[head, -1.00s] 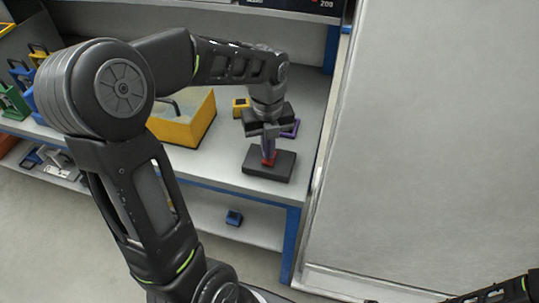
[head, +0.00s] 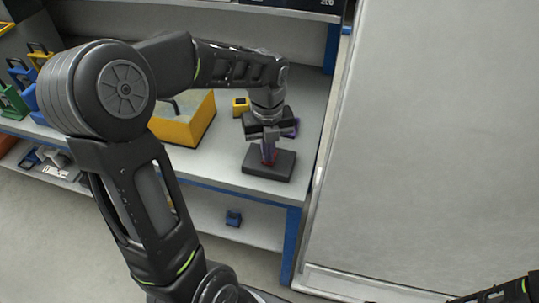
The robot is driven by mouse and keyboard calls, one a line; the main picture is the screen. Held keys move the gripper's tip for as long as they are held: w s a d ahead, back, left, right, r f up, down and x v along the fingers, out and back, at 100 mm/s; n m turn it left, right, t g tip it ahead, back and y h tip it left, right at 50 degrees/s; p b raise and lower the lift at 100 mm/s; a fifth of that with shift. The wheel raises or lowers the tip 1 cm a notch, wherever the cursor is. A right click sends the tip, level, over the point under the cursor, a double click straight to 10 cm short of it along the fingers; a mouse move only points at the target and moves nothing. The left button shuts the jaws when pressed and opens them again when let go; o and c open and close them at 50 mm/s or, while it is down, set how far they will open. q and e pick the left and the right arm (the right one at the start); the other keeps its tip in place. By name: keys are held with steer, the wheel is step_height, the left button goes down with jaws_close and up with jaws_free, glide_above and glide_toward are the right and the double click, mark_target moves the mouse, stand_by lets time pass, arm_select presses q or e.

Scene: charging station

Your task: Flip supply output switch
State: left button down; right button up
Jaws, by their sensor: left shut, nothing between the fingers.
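A dark box with a red switch (head: 270,161) on its top, seemingly the supply output switch, stands on the grey shelf near its right front corner. My left gripper (head: 269,155) points down onto the switch from above. Its fingers are shut with nothing between them, and the tips are at the red part, which they partly hide. I cannot tell whether they touch it or which way the switch is set. Of my right arm, only a dark part shows at the bottom right corner; its gripper cannot be made out.
A yellow bin (head: 187,122) stands left of the switch box. A small yellow block (head: 241,105) and a purple item (head: 291,128) lie behind it. A blue block (head: 233,218) is on the lower shelf. A large grey panel (head: 435,140) rises to the right.

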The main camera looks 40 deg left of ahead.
arm_select(q)
steer(key=shift+f, duration=0.2)
steer(key=shift+r, duration=0.1)
step_height(320, 180, up, 7)
steer(key=p, duration=0.6)
stand_by(0.7)
